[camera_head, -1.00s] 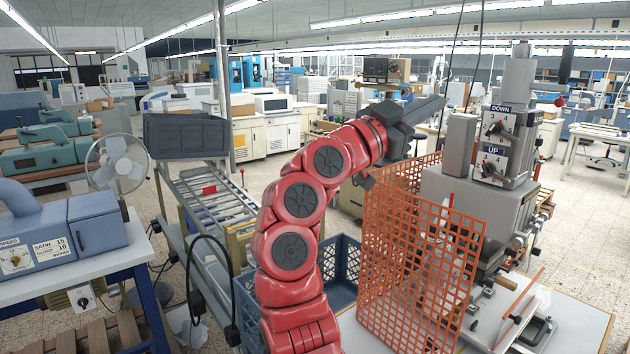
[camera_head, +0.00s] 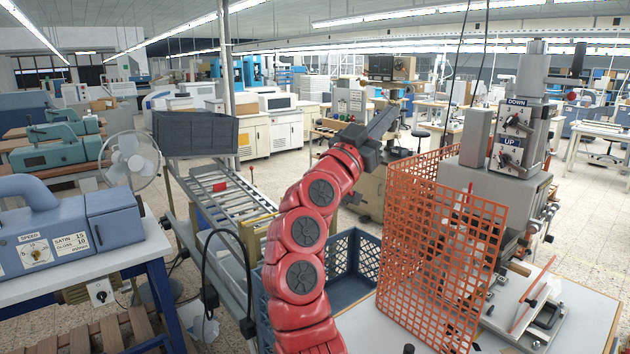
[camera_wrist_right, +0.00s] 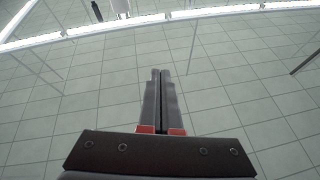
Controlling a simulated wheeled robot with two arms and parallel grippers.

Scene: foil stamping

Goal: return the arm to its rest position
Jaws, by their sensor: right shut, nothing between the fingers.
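My red right arm (camera_head: 308,235) rises from the bottom middle of the head view, curving up to its dark right gripper (camera_head: 383,122). The gripper points up and to the right, left of the orange mesh guard and clear of it. In the right wrist view the two fingers (camera_wrist_right: 160,75) lie together, shut, with nothing held. Behind them there is only ceiling panels and light strips. My left gripper is not in view.
An orange mesh guard (camera_head: 440,240) stands before the stamping press (camera_head: 505,190) on the right. A blue-grey crate (camera_head: 352,262) sits behind my arm. A roller conveyor (camera_head: 215,190), a fan (camera_head: 130,160) and a blue machine (camera_head: 50,225) are on the left.

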